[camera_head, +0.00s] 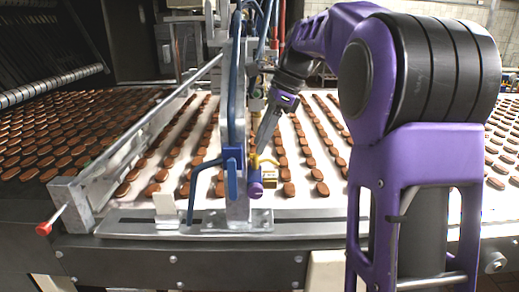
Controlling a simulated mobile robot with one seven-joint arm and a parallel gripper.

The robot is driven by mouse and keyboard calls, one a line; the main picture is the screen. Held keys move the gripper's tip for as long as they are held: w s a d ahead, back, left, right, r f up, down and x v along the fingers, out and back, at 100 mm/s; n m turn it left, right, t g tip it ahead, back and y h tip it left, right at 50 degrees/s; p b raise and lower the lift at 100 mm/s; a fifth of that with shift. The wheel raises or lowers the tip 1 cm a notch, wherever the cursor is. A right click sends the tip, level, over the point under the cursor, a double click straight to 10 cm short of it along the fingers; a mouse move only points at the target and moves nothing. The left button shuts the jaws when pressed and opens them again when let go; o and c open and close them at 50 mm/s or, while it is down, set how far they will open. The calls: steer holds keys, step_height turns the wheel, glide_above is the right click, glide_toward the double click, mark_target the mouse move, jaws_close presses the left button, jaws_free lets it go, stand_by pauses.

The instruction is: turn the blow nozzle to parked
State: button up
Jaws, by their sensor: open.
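My gripper (258,148) reaches down from the upper right, with its dark grey fingers beside the upright metal post (236,120). It is open, though the gap between the fingers is hard to see from here. Just under the fingertips is a small yellow fitting (263,173) with a purple cylindrical end (254,188) at the post's foot. This may be the blow nozzle, but I cannot tell for sure, nor which way it is set. Whether the fingers touch it is unclear. A blue bent handle (205,182) and blue clamp sit on the post's left side.
Rows of brown biscuits (320,150) lie on the white conveyor (178,143) behind the post. A metal rail (150,117) with a red-tipped rod (44,228) runs along the left. A slotted metal bar (140,225) spans the front. Blue hoses hang along the post.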

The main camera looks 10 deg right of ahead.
steer(key=shift+a+f, duration=0.3)
steer(key=shift+f, duration=0.35)
jaws_close()
